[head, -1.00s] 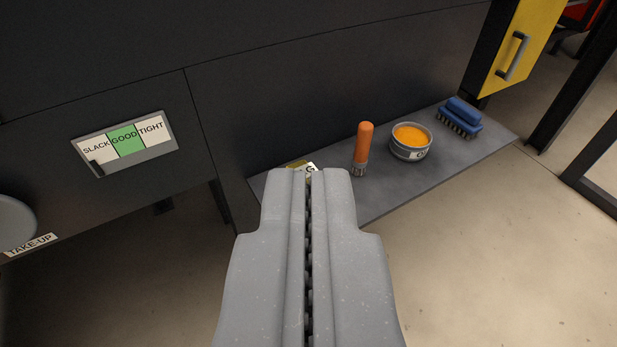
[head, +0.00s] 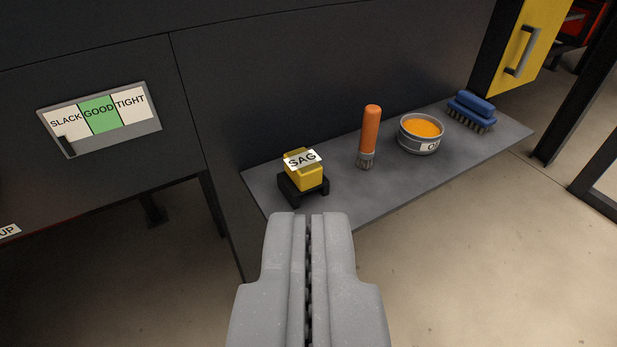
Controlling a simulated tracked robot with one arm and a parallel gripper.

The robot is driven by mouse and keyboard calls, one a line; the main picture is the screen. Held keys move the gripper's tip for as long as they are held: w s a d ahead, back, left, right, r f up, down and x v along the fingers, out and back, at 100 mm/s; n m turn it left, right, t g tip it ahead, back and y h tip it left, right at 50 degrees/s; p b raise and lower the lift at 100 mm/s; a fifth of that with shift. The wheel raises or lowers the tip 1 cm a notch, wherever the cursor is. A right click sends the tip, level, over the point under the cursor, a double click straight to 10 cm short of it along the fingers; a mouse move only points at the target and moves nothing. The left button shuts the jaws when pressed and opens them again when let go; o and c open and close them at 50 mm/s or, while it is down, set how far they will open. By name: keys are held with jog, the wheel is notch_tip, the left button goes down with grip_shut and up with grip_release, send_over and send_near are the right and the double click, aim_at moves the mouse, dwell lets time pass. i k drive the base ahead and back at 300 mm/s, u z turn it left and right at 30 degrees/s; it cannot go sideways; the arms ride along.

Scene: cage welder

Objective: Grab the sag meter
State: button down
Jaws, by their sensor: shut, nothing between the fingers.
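The sag meter (head: 306,178) is a small yellow block on a black base, with a white label reading SAG on top. It sits upright at the left end of the grey shelf (head: 400,183). My gripper (head: 309,216) is shut and empty. In the picture its tips are just below the sag meter, near the shelf's front edge, and look apart from it. The whole sag meter is in view except perhaps the bottom of its base.
On the shelf to the right stand an orange-handled brush (head: 369,135), an open tin of orange stuff (head: 420,134) and a blue brush (head: 471,112). A dark panel rises behind. A SLACK/GOOD/TIGHT gauge (head: 99,118) is at the left, a yellow door (head: 527,45) at the upper right.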

aim_at(303, 175)
jog(key=k, duration=1.25)
jog(key=z, duration=0.55)
jog(key=i, duration=1.6)
jog(key=z, duration=0.1)
